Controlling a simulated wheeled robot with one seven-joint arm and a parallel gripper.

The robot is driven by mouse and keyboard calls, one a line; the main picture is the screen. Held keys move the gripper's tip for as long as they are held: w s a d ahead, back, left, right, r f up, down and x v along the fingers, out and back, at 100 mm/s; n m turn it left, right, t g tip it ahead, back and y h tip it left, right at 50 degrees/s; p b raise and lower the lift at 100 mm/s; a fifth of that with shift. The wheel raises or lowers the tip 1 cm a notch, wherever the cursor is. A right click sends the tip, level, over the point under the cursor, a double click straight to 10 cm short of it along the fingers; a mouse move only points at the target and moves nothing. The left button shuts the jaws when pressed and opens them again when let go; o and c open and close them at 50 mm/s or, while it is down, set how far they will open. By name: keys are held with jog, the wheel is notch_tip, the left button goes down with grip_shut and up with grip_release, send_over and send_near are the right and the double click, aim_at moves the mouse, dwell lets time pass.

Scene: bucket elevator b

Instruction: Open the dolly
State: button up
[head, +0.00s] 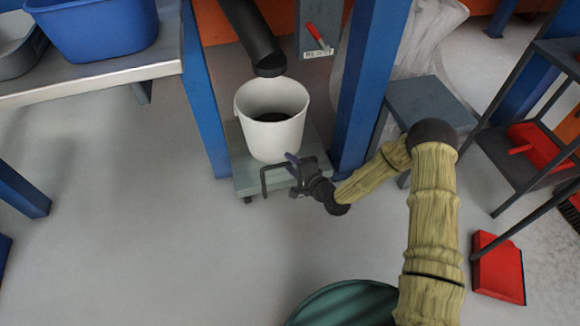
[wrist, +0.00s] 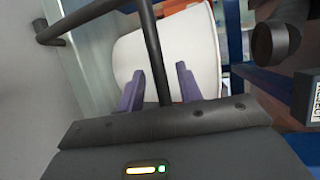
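The dolly (head: 243,168) is a flat grey-green platform on small casters, standing between two blue posts. A white bucket (head: 262,148) with dark material inside stands on it. A dark bent-bar handle (head: 263,183) sticks out at the dolly's front. My gripper (head: 293,165) is at the right part of this handle. In the wrist view my gripper (wrist: 160,88) has its two purple fingers apart, with one dark handle bar (wrist: 152,55) running between them. Gaps show on both sides of the bar, so it is not clamped. The bucket fills the view behind.
A dark chute (head: 255,40) ends just above the bucket. Blue posts (head: 365,85) flank the dolly closely. A grey stool (head: 425,103) and a dark shelf with red items (head: 540,147) stand at right. The grey floor in front and at left is clear.

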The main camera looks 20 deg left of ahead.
jog(key=shift+w+a, duration=0.25)
jog(key=shift+a, duration=0.05)
jog(key=shift+a, duration=0.1)
grip_shut()
jog(key=shift+s, duration=0.1)
